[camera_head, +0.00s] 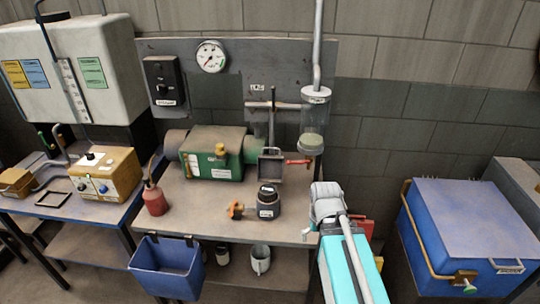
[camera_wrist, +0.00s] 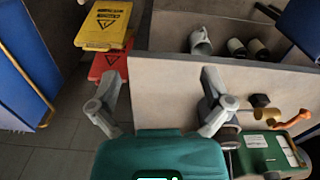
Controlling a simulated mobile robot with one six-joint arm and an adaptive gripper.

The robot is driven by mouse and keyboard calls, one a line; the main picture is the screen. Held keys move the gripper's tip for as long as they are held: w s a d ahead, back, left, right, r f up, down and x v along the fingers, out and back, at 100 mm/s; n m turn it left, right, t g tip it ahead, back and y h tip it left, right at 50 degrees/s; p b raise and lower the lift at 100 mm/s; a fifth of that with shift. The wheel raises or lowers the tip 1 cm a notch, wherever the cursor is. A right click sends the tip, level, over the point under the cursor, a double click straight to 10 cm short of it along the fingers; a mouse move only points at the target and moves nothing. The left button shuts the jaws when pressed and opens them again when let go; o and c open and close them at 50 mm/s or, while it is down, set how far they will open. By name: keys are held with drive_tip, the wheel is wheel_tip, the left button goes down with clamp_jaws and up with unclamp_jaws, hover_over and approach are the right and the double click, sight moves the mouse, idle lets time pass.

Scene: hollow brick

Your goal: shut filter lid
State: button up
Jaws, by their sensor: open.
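No part is labelled as the filter lid. A dark, square, tray-like part (camera_head: 271,168) stands tilted up beside the green pump (camera_head: 212,153), with a red handle (camera_head: 299,161) to its right; I cannot tell for sure that it is the lid. A clear filter bowl (camera_head: 312,138) hangs on a pipe to the right. My gripper (camera_head: 327,192) is at the bench's right front edge, apart from these parts. In the wrist view my gripper (camera_wrist: 162,78) has its fingers spread with nothing between them. The pump (camera_wrist: 262,155) shows there at lower right.
A black jar (camera_head: 268,204) and an orange knob (camera_head: 236,210) stand on the bench (camera_head: 205,205). A red oil can (camera_head: 155,199) is left. A blue bin (camera_head: 165,270) hangs in front. A blue box (camera_head: 475,235) stands right. Yellow (camera_wrist: 104,24) and red signs (camera_wrist: 106,66) are near the floor.

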drive_tip(key=shift+w+r, duration=0.25)
drive_tip(key=shift+w, duration=0.1)
drive_tip(key=c, duration=0.4)
drive_tip(key=shift+t, duration=0.6)
drive_tip(key=w+r+p, duration=0.1)
drive_tip(key=w, duration=0.1)
drive_tip(key=w+a+r+p, duration=0.1)
drive_tip(key=w+r+p, duration=0.1)
drive_tip(key=w, duration=0.1)
drive_tip(key=w+a+r+p, duration=0.1)
drive_tip(key=w, duration=0.2)
drive_tip(key=shift+w+r+p, duration=0.1)
drive_tip(key=shift+r+p, duration=0.1)
drive_tip(key=shift+p, duration=0.2)
clamp_jaws()
drive_tip(key=w+a+r+t+p, duration=0.1)
drive_tip(key=w+a+r+p, duration=0.2)
drive_tip(key=w, duration=0.6)
drive_tip(key=w+a+r+t+p, duration=0.2)
drive_tip(key=w+a+r, duration=0.3)
drive_tip(key=w, duration=0.4)
drive_tip(key=w+a+r+t+p, duration=0.1)
drive_tip(key=w+a+r+p, duration=0.3)
drive_tip(key=w, duration=0.5)
drive_tip(key=shift+a+y+p, duration=0.3)
drive_tip(key=shift+a+p, duration=0.1)
drive_tip(key=shift+a, duration=0.3)
drive_tip(key=shift+w, duration=0.1)
